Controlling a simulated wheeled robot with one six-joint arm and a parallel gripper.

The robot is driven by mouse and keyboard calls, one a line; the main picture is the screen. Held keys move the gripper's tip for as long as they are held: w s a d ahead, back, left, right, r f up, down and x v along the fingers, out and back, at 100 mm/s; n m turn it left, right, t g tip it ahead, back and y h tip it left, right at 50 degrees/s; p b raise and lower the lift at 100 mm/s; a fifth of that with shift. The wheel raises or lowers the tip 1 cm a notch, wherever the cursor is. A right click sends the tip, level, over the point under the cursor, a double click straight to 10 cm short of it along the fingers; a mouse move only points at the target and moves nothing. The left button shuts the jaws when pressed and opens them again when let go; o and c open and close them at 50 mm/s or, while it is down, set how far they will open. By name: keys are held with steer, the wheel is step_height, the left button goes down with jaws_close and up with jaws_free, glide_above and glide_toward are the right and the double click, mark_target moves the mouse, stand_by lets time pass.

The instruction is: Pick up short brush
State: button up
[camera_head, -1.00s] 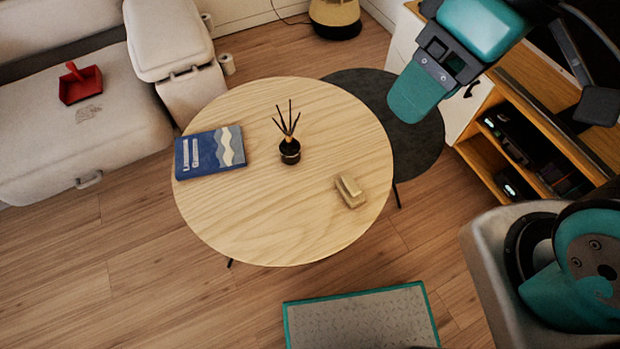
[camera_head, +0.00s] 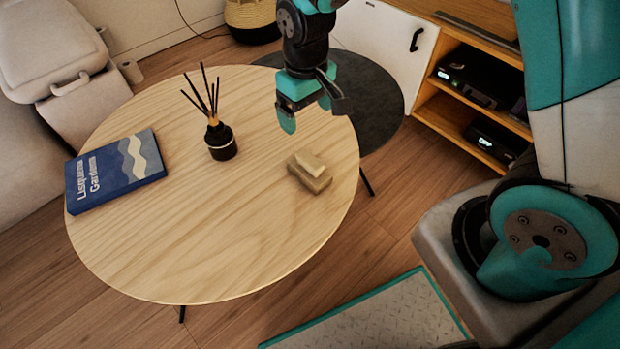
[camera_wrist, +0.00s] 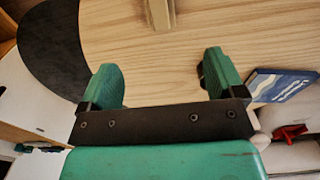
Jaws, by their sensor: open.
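The short brush (camera_head: 312,174) is a small tan block with a paler raised part on top. It lies on the right side of the round wooden table (camera_head: 215,270). In the wrist view part of the brush (camera_wrist: 160,12) shows at the top edge, cut off by the frame. My gripper (camera_head: 312,106) is over the table's right edge, above and behind the brush, and apart from it. In the wrist view my gripper (camera_wrist: 165,80) has its two green fingers spread, with bare tabletop between them.
A black reed diffuser (camera_head: 221,140) stands left of the brush, its sticks rising high. A blue book (camera_head: 115,172) lies at the table's left. A dark round lower table (camera_head: 375,100) and a wooden shelf unit (camera_head: 435,110) are at the right. The tabletop's front is clear.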

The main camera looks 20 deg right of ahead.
mark_target(309, 158)
step_height(309, 158, down, 12)
steer(key=b, duration=0.4)
steer(key=shift+r, duration=0.2)
step_height(309, 158, down, 5)
steer(key=shift+s+d+f+b, duration=0.1)
steer(key=shift+s+d+b, duration=0.05)
steer(key=shift+b, duration=1.1)
steer(key=shift+c, duration=0.2)
steer(key=c, duration=1)
